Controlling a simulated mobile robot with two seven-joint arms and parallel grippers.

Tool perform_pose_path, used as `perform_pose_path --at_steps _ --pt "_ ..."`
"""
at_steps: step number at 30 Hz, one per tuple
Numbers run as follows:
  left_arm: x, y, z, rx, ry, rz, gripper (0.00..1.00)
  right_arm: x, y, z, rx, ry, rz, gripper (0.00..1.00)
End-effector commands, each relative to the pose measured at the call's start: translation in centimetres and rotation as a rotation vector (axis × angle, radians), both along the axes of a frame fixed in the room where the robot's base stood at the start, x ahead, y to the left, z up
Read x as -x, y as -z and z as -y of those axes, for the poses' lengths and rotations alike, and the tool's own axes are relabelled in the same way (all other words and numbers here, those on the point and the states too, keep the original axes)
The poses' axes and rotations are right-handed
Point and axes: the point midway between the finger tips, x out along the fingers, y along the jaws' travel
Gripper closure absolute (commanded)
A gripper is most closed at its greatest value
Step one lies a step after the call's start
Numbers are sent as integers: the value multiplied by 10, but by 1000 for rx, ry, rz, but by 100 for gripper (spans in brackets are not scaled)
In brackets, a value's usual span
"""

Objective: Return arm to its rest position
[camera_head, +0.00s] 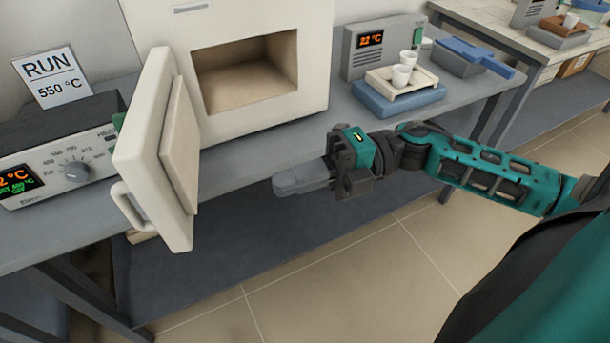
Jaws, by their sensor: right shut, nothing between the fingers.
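My right arm comes in from the right, and its gripper (303,178) is shut and empty. It hangs in the air in front of the bench's front edge, below and to the right of the furnace opening. The white furnace (265,110) stands on the bench with its chamber (247,76) open and looking empty. Its door (160,150) is swung wide open to the left, with its handle (128,206) on the outer side. The gripper is apart from the door. My left gripper is not in view.
Behind is a grey unit reading 22 °C (370,40). A control box (60,165) and a "RUN 550 °C" sign (52,76) are at left. The floor (330,280) in front is clear.

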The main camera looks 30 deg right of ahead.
Motion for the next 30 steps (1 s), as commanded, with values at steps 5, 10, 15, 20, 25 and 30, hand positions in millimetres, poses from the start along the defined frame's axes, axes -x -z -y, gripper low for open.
perform_pose_path --at_steps 5,10,15,20,25,30 --pt "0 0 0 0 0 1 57 4 0 11 1 0 0 100" --pt "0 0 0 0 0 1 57 5 0 12 0 0 1 100" --pt "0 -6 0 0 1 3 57 -6 -2 10 -75 90 -51 100" --pt "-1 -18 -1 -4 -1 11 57 -38 8 16 -311 406 -273 100" --pt "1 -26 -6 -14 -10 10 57 -55 65 34 -567 824 -675 100" --pt "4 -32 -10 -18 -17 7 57 -28 142 32 -724 1149 -1119 100"
